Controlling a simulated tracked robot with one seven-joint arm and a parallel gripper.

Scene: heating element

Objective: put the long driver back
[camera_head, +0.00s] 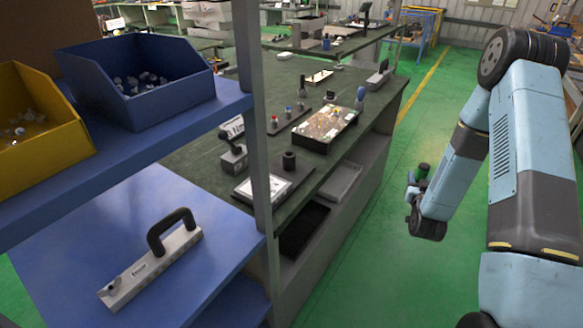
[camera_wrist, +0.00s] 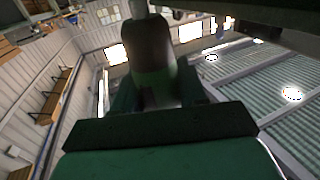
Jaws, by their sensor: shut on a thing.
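The long driver shows as a dark and green handle (camera_wrist: 150,60) with a grey shaft at the top edge in the wrist view. My gripper (camera_head: 413,187) is shut on it, out over the green floor to the right of the bench. In the head view only a small green and dark part of the driver (camera_head: 423,170) shows above my gripper; its shaft cannot be made out there. The fingertips are mostly hidden in the wrist view. Small red-topped and blue-topped tools (camera_head: 288,110) stand on a dark base on the bench, well left of my gripper.
A blue shelf with a blue bin (camera_head: 135,80), a yellow bin (camera_head: 35,120) and a grey handled tool (camera_head: 150,265) is at left. Its grey post (camera_head: 255,130) stands before the bench.

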